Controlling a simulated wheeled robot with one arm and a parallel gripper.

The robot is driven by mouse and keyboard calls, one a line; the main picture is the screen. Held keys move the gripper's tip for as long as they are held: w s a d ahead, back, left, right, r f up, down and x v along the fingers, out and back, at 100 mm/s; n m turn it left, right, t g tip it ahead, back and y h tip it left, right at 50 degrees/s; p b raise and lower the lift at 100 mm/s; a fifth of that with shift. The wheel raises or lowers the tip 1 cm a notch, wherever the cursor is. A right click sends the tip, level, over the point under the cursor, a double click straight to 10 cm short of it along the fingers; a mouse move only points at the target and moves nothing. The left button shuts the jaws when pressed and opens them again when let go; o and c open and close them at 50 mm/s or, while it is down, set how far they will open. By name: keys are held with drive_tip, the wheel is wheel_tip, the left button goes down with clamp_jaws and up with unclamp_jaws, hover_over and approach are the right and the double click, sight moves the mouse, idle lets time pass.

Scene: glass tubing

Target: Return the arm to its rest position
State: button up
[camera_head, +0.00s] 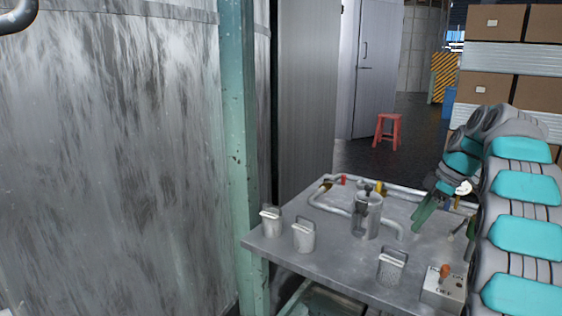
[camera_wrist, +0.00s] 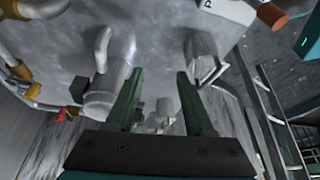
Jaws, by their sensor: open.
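My gripper (camera_head: 424,214) is over the right part of the metal table (camera_head: 350,267) in the head view, at the end of my grey and teal arm. Its green fingers point down and left. In the wrist view my gripper (camera_wrist: 158,95) shows its two green fingers spread apart with nothing held between them. A metal cylinder (camera_head: 367,216) with pipework stands on the table to the left of the gripper. It seems to show in the wrist view (camera_wrist: 106,99) beside the left finger. My arm hides part of the table's right side.
Two metal cups (camera_head: 303,236) stand on the table's left side, and a perforated metal container (camera_head: 392,266) is near the front edge. A control box (camera_head: 443,287) with an orange-topped lever is at the front right. A large metal tank (camera_head: 110,150) and green post (camera_head: 241,150) stand left.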

drive_tip(key=s+a+m, duration=0.1)
drive_tip(key=s+a, duration=0.1)
drive_tip(key=a, duration=0.1)
drive_tip(key=s+a+m, duration=0.1)
drive_tip(key=s+a, duration=0.1)
drive_tip(key=s+a+r+m+g, duration=0.1)
drive_tip(key=s+a+m, duration=0.1)
drive_tip(key=a, duration=0.1)
drive_tip(key=shift+s+a+h, duration=0.3)
drive_tip(key=shift+s+a, duration=0.05)
drive_tip(key=s+a+f+m+g+h, duration=0.1)
drive_tip(key=s+a+m, duration=0.1)
drive_tip(key=s+a, duration=0.3)
drive_tip(key=s+a+f+m, duration=0.2)
drive_tip(key=s+a, duration=0.1)
drive_tip(key=s, duration=0.4)
drive_tip(key=s+a+f+m+h, duration=0.1)
drive_tip(key=s+f, duration=0.2)
drive_tip(key=s, duration=0.5)
drive_tip(key=s+a+f+m+g, duration=0.1)
drive_tip(key=s+f+m, duration=0.1)
drive_tip(key=s, duration=0.7)
drive_tip(key=s+a+f+m+h, duration=0.1)
drive_tip(key=s+f+m, duration=0.1)
drive_tip(key=s+f, duration=0.3)
drive_tip(key=s, duration=0.3)
drive_tip(key=shift+s+a+h, duration=0.15)
drive_tip(key=shift+a+h, duration=0.1)
drive_tip(key=shift+h, duration=0.05)
drive_tip(key=shift+o, duration=0.4)
